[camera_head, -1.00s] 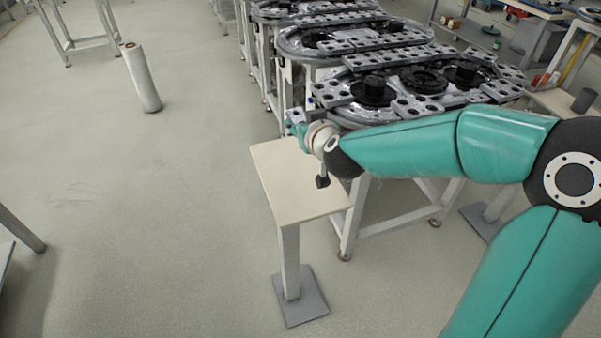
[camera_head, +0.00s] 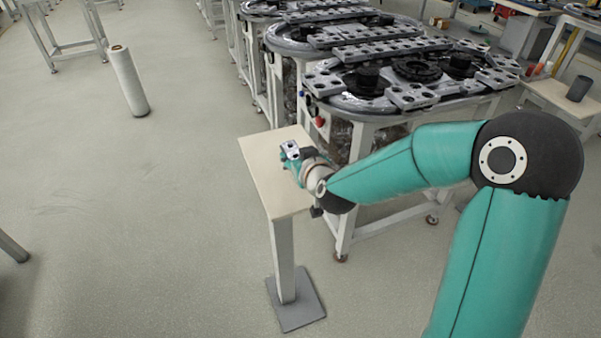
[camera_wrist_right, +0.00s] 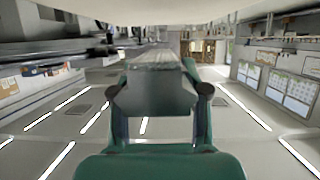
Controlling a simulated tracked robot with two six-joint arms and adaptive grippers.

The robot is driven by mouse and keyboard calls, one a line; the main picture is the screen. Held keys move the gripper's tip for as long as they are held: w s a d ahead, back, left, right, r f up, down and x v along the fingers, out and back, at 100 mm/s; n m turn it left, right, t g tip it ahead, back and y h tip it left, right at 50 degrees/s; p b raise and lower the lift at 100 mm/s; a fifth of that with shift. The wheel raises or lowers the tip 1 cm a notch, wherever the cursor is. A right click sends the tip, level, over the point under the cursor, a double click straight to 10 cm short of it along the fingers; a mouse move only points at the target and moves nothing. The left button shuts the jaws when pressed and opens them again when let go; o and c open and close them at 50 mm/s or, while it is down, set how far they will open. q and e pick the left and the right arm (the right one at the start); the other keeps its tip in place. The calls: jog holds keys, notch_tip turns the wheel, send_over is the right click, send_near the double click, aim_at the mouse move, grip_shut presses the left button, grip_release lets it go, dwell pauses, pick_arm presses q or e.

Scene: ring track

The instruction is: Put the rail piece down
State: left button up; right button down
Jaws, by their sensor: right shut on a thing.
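The rail piece (camera_head: 291,149) is a small grey metal block with dark holes. My right gripper (camera_head: 290,160), teal, is shut on it at the small beige-topped stand (camera_head: 262,152). The piece appears over the far right part of that top; I cannot tell whether it touches. In the right wrist view, the grey piece (camera_wrist_right: 155,65) sits between the fingers of the right gripper (camera_wrist_right: 158,90). The ring track (camera_head: 413,96) stands behind, with grey rail pieces and black hubs on it. My left gripper is not in view.
The front and left of the stand's top are bare. The ring track's white frame stands close on the right. More ring tracks (camera_head: 345,37) line up behind. A white roll (camera_head: 128,82) stands on open floor at the left. Another small table (camera_head: 560,98) is at the right.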

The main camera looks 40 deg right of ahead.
jog(key=shift+f+b, duration=0.4)
jog(key=shift+f, duration=1.75)
jog(key=c, duration=0.6)
grip_release()
jog(key=shift+f, duration=0.1)
